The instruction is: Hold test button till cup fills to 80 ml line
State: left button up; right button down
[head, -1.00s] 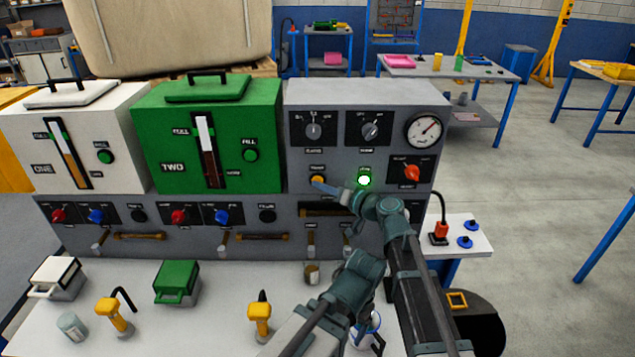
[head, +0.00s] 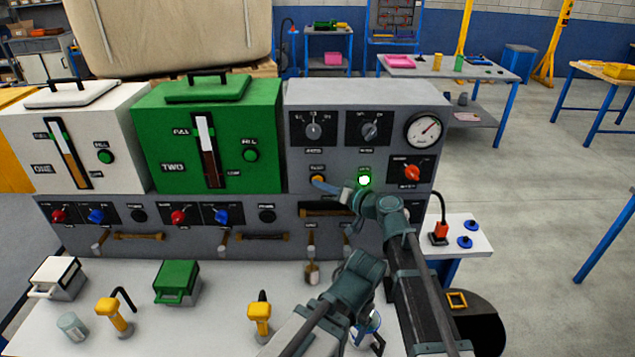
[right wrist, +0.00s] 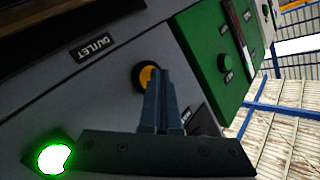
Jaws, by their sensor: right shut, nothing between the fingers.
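My right gripper (head: 319,183) is shut and empty, its fingertips against or very near the yellow test button (head: 316,178) on the grey panel. In the right wrist view the closed fingers (right wrist: 153,80) overlap the yellow button (right wrist: 143,76), hiding part of it; I cannot tell how far it is pressed. A green lamp (head: 364,180) beside it is lit.
White tank ONE (head: 75,140) and green tank TWO (head: 205,140) stand left of the panel. Red and blue knobs line the lower panel. Yellow-handled tools (head: 260,318) and small white and green boxes sit on the white bench (head: 200,325). My right arm crosses the bench front.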

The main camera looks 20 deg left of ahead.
jog(key=shift+s+d, duration=0.25)
jog(key=shift+s, duration=0.55)
jog(key=s, duration=0.2)
jog(key=s+d, duration=0.1)
jog(key=s, duration=0.1)
jog(key=shift+s+d, duration=0.2)
jog(key=shift+s, duration=0.2)
